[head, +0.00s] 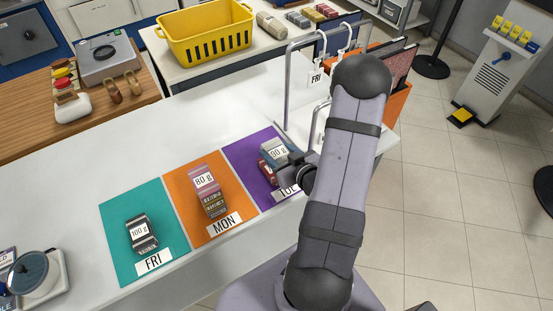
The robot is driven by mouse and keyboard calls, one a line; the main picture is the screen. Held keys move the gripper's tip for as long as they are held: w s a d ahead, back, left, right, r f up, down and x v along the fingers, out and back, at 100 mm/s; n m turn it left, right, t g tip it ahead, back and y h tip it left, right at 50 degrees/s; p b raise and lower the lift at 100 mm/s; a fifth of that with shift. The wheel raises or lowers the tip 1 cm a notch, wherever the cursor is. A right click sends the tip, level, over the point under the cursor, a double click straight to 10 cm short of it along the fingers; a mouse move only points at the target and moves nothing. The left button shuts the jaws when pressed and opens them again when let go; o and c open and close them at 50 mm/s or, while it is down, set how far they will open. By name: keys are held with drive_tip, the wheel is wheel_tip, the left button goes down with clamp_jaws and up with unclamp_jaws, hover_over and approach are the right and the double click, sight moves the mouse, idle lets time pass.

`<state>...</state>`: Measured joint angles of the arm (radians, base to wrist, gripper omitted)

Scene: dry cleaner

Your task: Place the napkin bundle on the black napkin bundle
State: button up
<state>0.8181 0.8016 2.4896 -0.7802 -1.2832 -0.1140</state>
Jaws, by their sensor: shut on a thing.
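My gripper (294,164) is at the right side of the purple mat, partly hidden by my own arm. It is shut on a blue-grey napkin bundle (269,148) with a white label that appears to read 90 g. This bundle is over a dark red bundle (267,173) on the purple mat; I cannot tell whether the two touch. The black napkin bundle (142,247), banded with a light colour and labelled 100 g, lies on the teal FRI mat (118,213), with nothing on top of it.
On the orange MON mat (181,184), a pink bundle (203,178) labelled 80 g is with darker bundles. A metal rail (287,85) with hanging tags stands behind my gripper. A yellow basket (205,40) and several bundles are at the back. A round device (35,274) is front left.

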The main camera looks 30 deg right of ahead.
drive_tip(key=shift+r, duration=1.35)
